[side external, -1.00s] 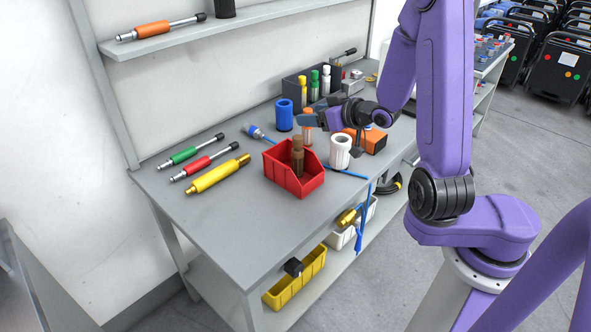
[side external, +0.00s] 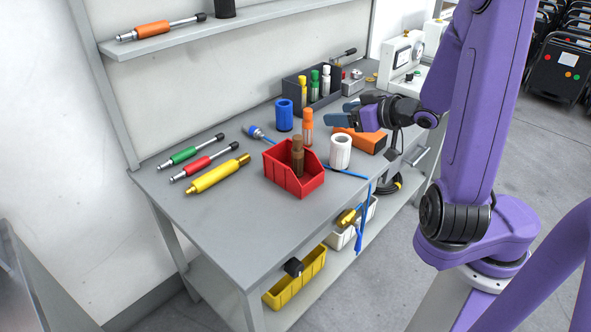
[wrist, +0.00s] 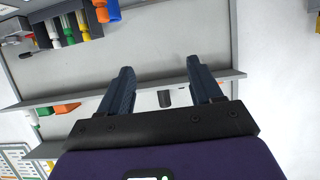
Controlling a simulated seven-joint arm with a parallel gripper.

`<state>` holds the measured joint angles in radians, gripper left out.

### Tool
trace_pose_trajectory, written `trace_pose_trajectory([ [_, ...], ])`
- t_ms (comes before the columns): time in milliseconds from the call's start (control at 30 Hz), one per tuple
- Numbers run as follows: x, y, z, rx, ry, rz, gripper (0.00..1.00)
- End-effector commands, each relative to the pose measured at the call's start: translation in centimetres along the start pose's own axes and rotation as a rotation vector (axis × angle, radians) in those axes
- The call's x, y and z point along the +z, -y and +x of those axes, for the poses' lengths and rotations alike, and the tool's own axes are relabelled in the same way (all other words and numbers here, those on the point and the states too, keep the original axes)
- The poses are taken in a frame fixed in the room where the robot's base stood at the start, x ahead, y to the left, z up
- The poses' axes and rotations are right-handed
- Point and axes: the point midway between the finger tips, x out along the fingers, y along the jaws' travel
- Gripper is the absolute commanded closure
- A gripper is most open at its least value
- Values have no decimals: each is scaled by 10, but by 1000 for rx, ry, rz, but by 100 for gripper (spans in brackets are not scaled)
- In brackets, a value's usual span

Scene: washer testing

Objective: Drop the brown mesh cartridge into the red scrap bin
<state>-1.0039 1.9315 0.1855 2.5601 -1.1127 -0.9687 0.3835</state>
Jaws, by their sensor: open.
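The brown mesh cartridge (side external: 298,155) stands upright inside the red scrap bin (side external: 291,183), which sits near the front of the grey bench. Its lower end is hidden by the bin's wall. My gripper (side external: 347,116) is open and empty, well to the right of and behind the bin, over the area of the orange box. In the wrist view, the two blue fingers of my gripper (wrist: 159,88) are spread wide with nothing between them; the bin and cartridge do not show there.
An orange cartridge (side external: 307,127), a white cylinder (side external: 340,151) and an orange box (side external: 367,140) stand between bin and gripper. A blue cylinder (side external: 284,114) and a dark rack (side external: 315,93) stand behind.

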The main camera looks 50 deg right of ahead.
Motion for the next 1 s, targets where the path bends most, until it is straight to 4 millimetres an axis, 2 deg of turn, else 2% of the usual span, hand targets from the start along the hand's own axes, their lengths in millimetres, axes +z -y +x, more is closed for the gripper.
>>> trace_pose_trajectory([
  [300, 0, 0, -18, 1, 0, -1, 36],
  [667, 0, 0, -19, -1, 1, -2, 36],
  [833, -3, 4, -8, -3, 21, -23, 36],
  [1000, -9, 11, 15, -9, 68, -69, 36],
])
